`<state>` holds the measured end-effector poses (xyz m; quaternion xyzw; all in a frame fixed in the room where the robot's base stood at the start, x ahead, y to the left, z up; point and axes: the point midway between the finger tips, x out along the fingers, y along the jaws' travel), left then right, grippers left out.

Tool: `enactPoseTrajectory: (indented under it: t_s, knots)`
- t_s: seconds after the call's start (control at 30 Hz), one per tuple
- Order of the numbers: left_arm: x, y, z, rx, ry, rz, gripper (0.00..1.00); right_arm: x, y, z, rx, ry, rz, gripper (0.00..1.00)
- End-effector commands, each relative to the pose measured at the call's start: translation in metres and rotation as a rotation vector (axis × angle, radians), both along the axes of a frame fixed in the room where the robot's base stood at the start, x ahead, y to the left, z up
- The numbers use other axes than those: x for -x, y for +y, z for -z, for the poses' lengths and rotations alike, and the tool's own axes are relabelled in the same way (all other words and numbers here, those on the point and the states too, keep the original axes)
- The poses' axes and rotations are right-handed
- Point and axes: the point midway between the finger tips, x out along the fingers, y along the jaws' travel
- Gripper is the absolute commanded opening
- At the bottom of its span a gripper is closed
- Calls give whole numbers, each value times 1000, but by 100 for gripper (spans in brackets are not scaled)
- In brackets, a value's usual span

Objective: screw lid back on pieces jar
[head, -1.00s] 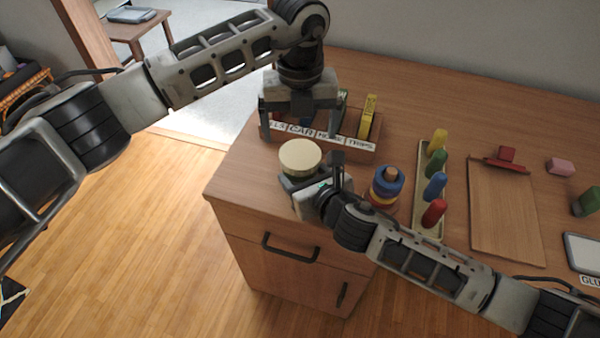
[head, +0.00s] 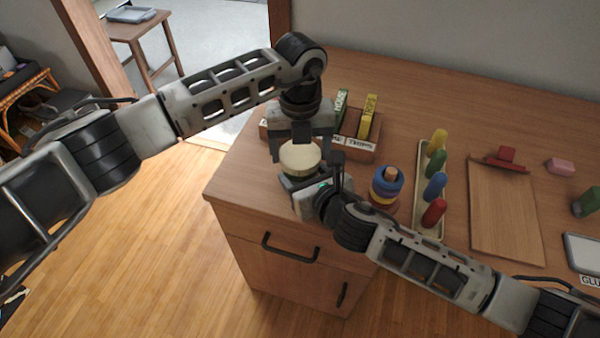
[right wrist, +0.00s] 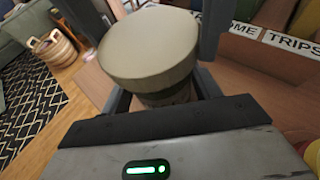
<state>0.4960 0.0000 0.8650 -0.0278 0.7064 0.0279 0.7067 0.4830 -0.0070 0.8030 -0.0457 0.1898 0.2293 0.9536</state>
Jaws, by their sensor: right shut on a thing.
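The pieces jar (right wrist: 168,96) stands near the desk's left front corner, mostly hidden under its wide cream lid. The lid (head: 299,160) sits on top of the jar; I cannot tell whether it is threaded on. It also shows large in the right wrist view (right wrist: 150,46). My right gripper (head: 308,182) is shut on the jar's body below the lid. My left gripper (head: 301,157) points down from above, open, with one finger on each side of the lid. There seems to be a gap between those fingers and the lid.
A wooden organizer (head: 362,150) with labelled slots and upright boxes stands just behind the left gripper. A ring stacker (head: 386,186) and a tray of coloured pegs (head: 429,228) are to the right. A clipboard (head: 503,215) lies farther right.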

Motion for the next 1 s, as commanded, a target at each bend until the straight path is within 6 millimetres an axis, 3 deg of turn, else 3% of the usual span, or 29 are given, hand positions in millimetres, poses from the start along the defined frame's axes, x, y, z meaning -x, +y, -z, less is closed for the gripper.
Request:
enactPoseTrajectory:
  t_s: [0.17,0.6,0.67,0.8,0.83,0.9,1.0]
  knots:
    - [0,0,0,-2,0,125,49,0,0,1,1,2,1,0]
    - [0,0,0,-1,0,1199,49,0,0,1,1,2,1,0]
    - [0,-1,0,-1,0,1291,49,0,0,1,1,2,1,0]
    - [1,-1,1,2,1,1275,49,0,0,1,1,2,1,0]
    - [1,-1,1,2,1,1274,82,0,0,1,1,2,1,0]
    - [1,-1,1,2,1,1274,100,0,-1,1,1,2,1,0]
    - [2,-2,1,4,3,1275,100,0,-1,1,2,1,2,0]
